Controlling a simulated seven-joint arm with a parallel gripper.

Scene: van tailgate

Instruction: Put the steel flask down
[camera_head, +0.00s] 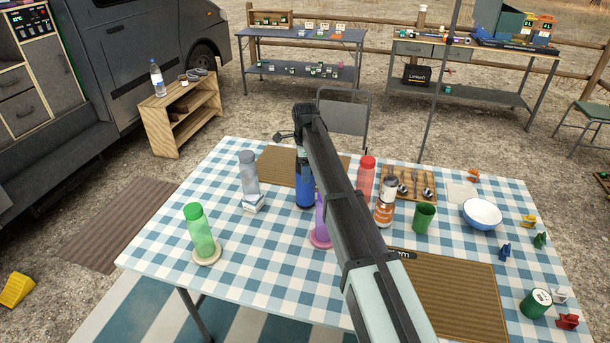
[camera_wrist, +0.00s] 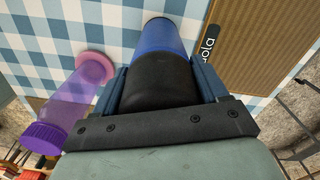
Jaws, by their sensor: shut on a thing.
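My gripper (camera_head: 304,150) points down over the checked table. In the wrist view, its two fingers (camera_wrist: 160,82) are closed on the black upper part of a blue flask (camera_wrist: 160,38). I take this to be the steel flask; in the head view its blue body (camera_head: 305,190) hangs upright below my gripper, beside the purple bottle. Whether its base touches the cloth or is just above it, I cannot tell. The purple bottle (camera_wrist: 72,105) on a pink coaster (camera_wrist: 95,65) is close by; my arm partly hides it in the head view.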

